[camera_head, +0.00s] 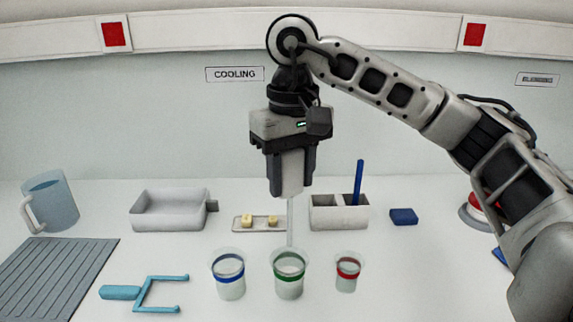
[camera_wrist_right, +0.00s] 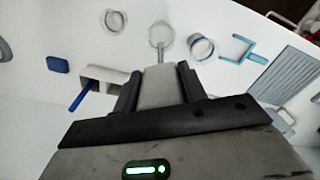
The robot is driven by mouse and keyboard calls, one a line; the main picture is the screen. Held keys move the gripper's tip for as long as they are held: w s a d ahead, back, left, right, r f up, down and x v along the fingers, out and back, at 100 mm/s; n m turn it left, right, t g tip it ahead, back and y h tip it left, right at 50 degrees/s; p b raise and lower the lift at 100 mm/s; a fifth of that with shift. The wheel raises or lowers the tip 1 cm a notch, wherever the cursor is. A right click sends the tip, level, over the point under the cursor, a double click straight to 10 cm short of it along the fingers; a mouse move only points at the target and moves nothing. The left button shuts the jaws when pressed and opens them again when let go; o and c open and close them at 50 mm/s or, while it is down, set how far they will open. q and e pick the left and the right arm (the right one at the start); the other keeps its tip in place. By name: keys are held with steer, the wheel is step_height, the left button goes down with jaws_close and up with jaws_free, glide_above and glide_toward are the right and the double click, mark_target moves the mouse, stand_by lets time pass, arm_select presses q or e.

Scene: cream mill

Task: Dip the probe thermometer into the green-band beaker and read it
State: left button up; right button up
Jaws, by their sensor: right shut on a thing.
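My right gripper (camera_head: 291,174) is shut on the probe thermometer (camera_head: 290,186), a pale grey body with a thin stem pointing straight down. It is held upright above the green-band beaker (camera_head: 289,281). The stem reaches down to about the beaker's rim in the head view; I cannot tell whether the tip is inside. In the right wrist view the thermometer (camera_wrist_right: 160,84) points towards the green-band beaker (camera_wrist_right: 161,35). The thermometer's display does not show. My left gripper is not in view.
A blue-band beaker (camera_head: 228,286) and a red-band beaker (camera_head: 346,282) stand close on either side. Behind are a grey tray (camera_head: 168,222), a small dish (camera_head: 270,230) and a holder (camera_head: 338,219) with a blue stick. A blue fork-shaped tool (camera_head: 122,292) lies front left.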

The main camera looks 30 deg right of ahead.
mark_target(291, 228)
steer(key=shift+f+b, duration=0.45)
steer(key=shift+f, duration=0.5)
step_height(291, 228, down, 2)
steer(key=shift+f+b, duration=0.1)
steer(key=shift+b, duration=0.7)
steer(key=shift+w+f+b, duration=0.1)
steer(key=shift+f+b, duration=0.75)
steer(key=shift+f, duration=0.1)
step_height(291, 228, down, 3)
steer(key=shift+r+b, duration=0.2)
steer(key=shift+b, duration=0.9)
steer(key=shift+f+b, duration=0.65)
steer(key=shift+f, duration=0.1)
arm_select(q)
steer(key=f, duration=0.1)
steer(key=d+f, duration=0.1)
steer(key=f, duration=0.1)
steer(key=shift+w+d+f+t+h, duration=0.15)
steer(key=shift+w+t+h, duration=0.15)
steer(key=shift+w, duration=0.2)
arm_select(e)
steer(key=shift+f, duration=0.15)
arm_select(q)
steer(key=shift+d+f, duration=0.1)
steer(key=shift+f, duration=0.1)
